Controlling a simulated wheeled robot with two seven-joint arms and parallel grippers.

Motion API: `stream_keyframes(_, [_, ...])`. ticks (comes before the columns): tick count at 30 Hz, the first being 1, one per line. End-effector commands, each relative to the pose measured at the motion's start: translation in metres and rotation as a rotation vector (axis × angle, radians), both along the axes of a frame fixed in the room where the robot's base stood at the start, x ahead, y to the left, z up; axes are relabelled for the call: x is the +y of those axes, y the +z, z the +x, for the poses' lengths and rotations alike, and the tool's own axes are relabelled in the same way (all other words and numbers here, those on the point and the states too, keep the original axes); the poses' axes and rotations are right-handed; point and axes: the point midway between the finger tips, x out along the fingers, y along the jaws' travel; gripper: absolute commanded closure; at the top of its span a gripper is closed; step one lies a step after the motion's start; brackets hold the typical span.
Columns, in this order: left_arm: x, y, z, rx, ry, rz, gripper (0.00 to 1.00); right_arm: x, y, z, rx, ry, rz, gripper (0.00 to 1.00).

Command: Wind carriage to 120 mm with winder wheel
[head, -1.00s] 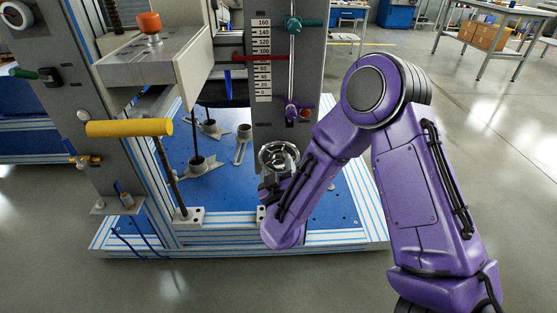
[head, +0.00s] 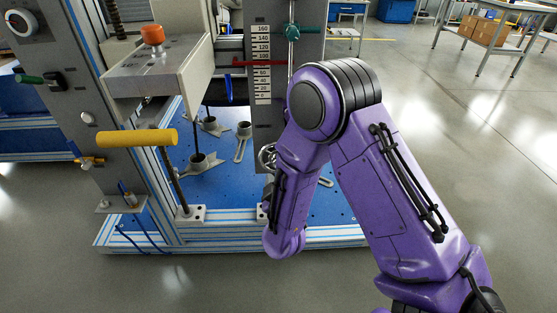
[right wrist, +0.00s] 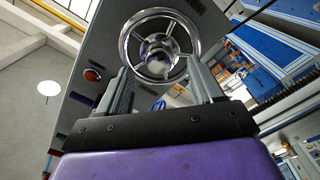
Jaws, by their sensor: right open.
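The chrome winder wheel (right wrist: 160,58) with spokes faces the right wrist camera, mounted on a grey upright plate. In the head view only a sliver of the wheel (head: 266,156) shows beside my purple right arm. My right gripper (right wrist: 158,76) is open, its two fingers pointing at the wheel's lower part; I cannot tell whether they touch the rim. In the head view my arm hides this gripper. A white scale (head: 262,66) runs from 0 to 160, and a red pointer (head: 250,63) lies across it near 80. My left gripper is not in view.
A grey block (head: 158,65) with an orange knob (head: 152,35) and a yellow handle (head: 137,138) are at left. A teal knob (head: 292,32) sits above my arm. Metal brackets (head: 201,163) lie on the blue base. The floor at right is open.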

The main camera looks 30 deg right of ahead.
Motion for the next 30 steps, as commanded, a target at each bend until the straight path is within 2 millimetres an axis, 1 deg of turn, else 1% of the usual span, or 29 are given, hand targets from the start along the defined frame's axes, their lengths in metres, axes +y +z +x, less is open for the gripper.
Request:
stream_keyframes(3, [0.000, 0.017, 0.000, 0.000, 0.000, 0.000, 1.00, 0.002, 0.006, 0.000, 0.068, 0.007, -0.115, 0.34])
stream_keyframes(6, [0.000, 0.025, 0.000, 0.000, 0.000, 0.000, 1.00, 0.001, 0.005, 0.000, 0.132, 0.006, -0.220, 0.34])
stream_keyframes(9, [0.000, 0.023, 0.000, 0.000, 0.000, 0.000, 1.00, 0.001, 0.001, 0.000, 0.155, 0.003, -0.252, 0.34])
stream_keyframes(14, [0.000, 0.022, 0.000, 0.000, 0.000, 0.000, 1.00, 0.000, 0.000, 0.000, 0.155, 0.002, -0.251, 0.34])
stream_keyframes(16, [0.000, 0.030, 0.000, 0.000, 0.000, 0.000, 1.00, 0.001, 0.004, 0.000, 0.183, 0.003, -0.301, 0.34])
stream_keyframes(18, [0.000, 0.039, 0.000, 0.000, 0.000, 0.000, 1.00, 0.002, 0.005, 0.000, 0.239, 0.007, -0.397, 0.34])
stream_keyframes(21, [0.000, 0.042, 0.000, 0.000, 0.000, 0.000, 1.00, 0.001, 0.003, 0.000, 0.302, 0.005, -0.495, 0.34])
stream_keyframes(28, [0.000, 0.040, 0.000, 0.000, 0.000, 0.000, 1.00, 0.000, 0.000, 0.000, 0.311, 0.002, -0.505, 0.34])
stream_keyframes(30, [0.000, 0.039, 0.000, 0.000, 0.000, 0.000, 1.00, -0.002, 0.000, 0.003, 0.309, 0.001, -0.504, 0.34])
